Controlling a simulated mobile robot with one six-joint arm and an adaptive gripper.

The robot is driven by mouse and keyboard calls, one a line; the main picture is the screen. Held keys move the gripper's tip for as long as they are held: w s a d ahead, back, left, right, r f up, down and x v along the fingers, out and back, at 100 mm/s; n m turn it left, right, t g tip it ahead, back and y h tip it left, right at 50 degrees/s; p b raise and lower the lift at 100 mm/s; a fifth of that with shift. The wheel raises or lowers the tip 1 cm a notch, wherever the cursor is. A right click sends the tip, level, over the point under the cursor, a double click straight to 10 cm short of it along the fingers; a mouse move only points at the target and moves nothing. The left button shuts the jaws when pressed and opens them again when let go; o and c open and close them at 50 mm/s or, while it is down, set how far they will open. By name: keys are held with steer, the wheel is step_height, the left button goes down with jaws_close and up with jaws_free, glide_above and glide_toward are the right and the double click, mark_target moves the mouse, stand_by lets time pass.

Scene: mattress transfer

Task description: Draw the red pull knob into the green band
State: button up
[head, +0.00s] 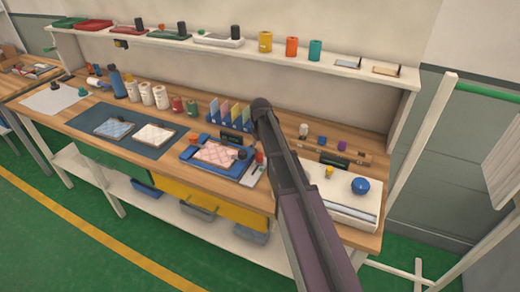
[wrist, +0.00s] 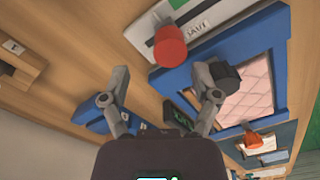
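The red pull knob (wrist: 170,46) stands up from a pale slide plate (wrist: 222,14) in the wrist view. The green band (wrist: 168,8) is on that plate, at the upper edge of the picture, apart from the knob. In the head view the knob (head: 259,157) is small, on the bench just right of the blue tray. My gripper (wrist: 160,72) is open and empty, its fingers spread below the knob in the wrist view, not closed on it. In the head view my dark arm hides the gripper.
A blue tray (wrist: 177,82) with a black knob (wrist: 229,76) and a pink patterned pad (wrist: 252,97) lies close to my right finger. A blue holder (wrist: 92,117) is by my left finger. A white box with a blue ball (head: 360,186) stands right of my arm.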

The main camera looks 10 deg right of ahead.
steer(key=shift+r+p, duration=5.15)
steer(key=shift+r, duration=0.3)
steer(key=s+f+m+b, duration=0.1)
steer(key=s+f+b, duration=0.2)
steer(key=s, duration=0.5)
steer(key=s+f+m+b, duration=0.1)
steer(key=s+f+b, duration=0.3)
steer(key=s, duration=0.5)
steer(key=s+f+m+b, duration=0.2)
steer(key=s+f+b, duration=0.1)
steer(key=s, duration=0.6)
steer(key=shift+f, duration=0.25)
steer(key=shift+d, duration=0.1)
step_height(320, 180, up, 10)
steer(key=n+p, duration=0.4)
steer(key=p, duration=0.6)
glide_above(259, 155)
steer(key=shift+r, duration=0.15)
step_height(259, 155, down, 14)
steer(key=b, duration=1.4)
steer(key=shift+r, duration=0.15)
